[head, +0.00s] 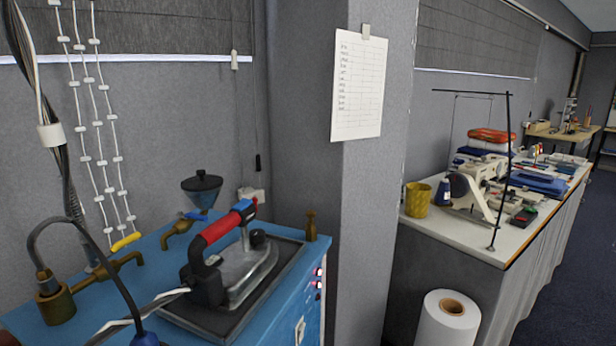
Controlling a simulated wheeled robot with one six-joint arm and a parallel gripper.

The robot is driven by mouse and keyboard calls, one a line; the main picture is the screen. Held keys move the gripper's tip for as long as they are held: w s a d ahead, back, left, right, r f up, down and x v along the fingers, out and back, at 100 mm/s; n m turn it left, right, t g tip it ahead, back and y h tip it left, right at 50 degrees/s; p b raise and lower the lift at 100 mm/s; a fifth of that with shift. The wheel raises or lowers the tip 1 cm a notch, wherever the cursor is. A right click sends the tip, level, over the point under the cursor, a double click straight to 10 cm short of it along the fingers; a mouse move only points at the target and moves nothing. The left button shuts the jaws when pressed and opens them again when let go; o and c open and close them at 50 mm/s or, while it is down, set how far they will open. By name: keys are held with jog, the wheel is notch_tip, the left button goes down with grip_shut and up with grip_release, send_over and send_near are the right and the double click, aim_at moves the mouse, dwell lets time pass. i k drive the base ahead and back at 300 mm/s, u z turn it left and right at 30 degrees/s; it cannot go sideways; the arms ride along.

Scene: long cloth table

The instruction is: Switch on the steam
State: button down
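A blue steam station (160,254) stands at the lower left. An iron (250,270) with a red handle (215,230) rests on a dark tray on its top. On the station's right-hand side, small round controls or lights (319,284) show red and white; I cannot tell which is a steam switch or whether it is on. Brass taps (110,268) and a brass fitting with a black hose (55,300) stand on the left of the top. A dark funnel (202,190) stands at the back. My gripper is not in view.
A grey pillar with a paper list (359,85) stands right of the station. Beyond it is a long cloth table (440,240) with a sewing machine (480,190) and a yellow cup (417,200). A white roll (447,318) stands before it. Dark floor is clear at right.

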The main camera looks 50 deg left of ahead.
aim_at(245, 203)
jog(key=z, duration=0.05)
jog(key=i, duration=0.5)
jog(key=u, duration=1.95)
